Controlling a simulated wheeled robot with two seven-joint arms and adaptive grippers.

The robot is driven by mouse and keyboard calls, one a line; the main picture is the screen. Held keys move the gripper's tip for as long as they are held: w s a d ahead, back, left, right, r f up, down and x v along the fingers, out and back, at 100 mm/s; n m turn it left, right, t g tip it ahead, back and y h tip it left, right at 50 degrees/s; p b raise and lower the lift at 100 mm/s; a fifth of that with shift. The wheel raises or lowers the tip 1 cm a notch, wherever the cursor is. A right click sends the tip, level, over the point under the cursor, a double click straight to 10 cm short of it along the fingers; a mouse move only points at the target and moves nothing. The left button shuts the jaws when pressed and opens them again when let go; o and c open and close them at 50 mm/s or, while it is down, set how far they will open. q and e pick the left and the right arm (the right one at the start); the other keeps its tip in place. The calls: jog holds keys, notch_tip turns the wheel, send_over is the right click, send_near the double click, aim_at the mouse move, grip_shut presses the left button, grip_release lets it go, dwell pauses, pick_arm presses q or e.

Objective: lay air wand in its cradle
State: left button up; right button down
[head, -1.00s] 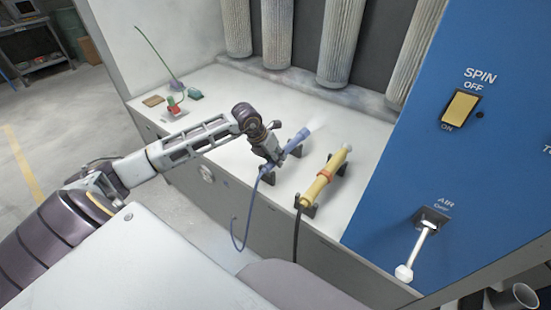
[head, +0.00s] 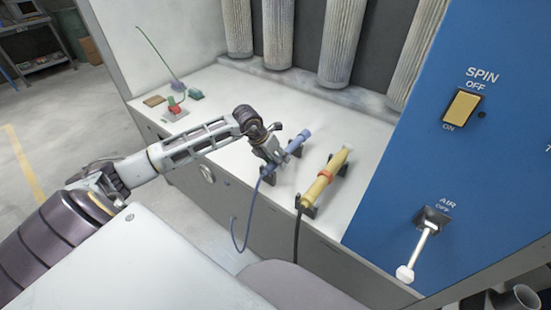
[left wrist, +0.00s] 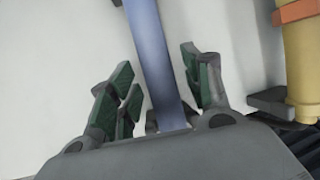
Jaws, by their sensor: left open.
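The blue air wand (head: 299,142) lies on the white bench top, resting at its cradle (head: 297,151), a dark bracket partly hidden by my gripper. Its thin blue hose hangs over the bench's front edge. My left gripper (head: 273,156) is at the wand's near end. In the left wrist view the green-padded fingers (left wrist: 158,90) are spread on both sides of the blue wand (left wrist: 148,45), with gaps on each side, so the gripper is open around it. Whether the wand is fully seated is hard to tell. My right gripper is not in view.
A yellow wand (head: 326,175) with an orange band lies in its own dark cradle just right of the blue one. The blue panel (head: 500,150) with SPIN and AIR controls stands at right. Grey filter columns (head: 340,45) hang behind. Small items (head: 177,108) sit at the bench's left.

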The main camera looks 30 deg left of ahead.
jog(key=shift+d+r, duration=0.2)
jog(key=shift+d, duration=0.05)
pick_arm(q)
jog(key=shift+v, duration=0.9)
jog(key=shift+s+a+r, duration=0.15)
jog(key=shift+s+r, duration=0.25)
jog(key=shift+r, duration=0.1)
jog(key=shift+s+a+r, duration=0.1)
jog(key=shift+s+r, duration=0.25)
jog(key=shift+r, duration=0.25)
jog(key=v, duration=0.9)
jog(key=shift+b, duration=0.45)
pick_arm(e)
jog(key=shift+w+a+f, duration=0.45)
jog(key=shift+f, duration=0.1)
pick_arm(q)
jog(key=shift+s, duration=0.1)
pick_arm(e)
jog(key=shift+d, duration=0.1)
